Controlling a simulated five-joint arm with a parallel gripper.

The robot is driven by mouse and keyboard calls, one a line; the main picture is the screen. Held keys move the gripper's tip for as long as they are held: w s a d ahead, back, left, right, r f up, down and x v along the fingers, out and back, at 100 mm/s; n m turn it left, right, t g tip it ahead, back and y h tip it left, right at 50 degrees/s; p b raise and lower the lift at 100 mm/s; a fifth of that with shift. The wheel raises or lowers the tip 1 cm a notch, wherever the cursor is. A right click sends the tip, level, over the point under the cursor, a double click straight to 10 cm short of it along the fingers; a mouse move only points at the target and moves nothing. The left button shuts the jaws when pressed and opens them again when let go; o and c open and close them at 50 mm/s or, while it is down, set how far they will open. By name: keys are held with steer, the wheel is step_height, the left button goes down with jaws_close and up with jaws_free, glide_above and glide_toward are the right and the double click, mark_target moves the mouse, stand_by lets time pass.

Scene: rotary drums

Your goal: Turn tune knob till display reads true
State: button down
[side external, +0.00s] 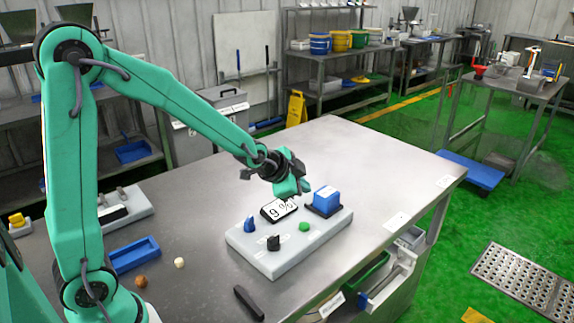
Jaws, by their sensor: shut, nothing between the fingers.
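A pale grey panel (267,265) stands on the steel table. Its black-framed white display (271,214) shows a "9" and other marks too small to read, partly hidden behind my gripper. A blue knob (249,226) and a black knob (273,243) sit at the panel's front left; I cannot tell which is the tune knob. A green button (304,227) is to their right. My gripper (289,198) is shut and empty, above or over the display's back edge, apart from both knobs.
A blue tray (135,256), two small lumps, a dark bar (249,302) and another grey unit (122,208) lie to the left and front. The table's back right is clear.

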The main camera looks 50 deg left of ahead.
mark_target(300, 226)
steer(key=shift+f, duration=0.1)
stand_by(0.3)
steer(key=shift+f, duration=4.3)
steer(key=shift+a+f, duration=0.1)
steer(key=shift+f, duration=0.8)
steer(key=shift+r, duration=0.9)
steer(key=shift+r, duration=0.1)
stand_by(0.3)
steer(key=shift+r, duration=2.45)
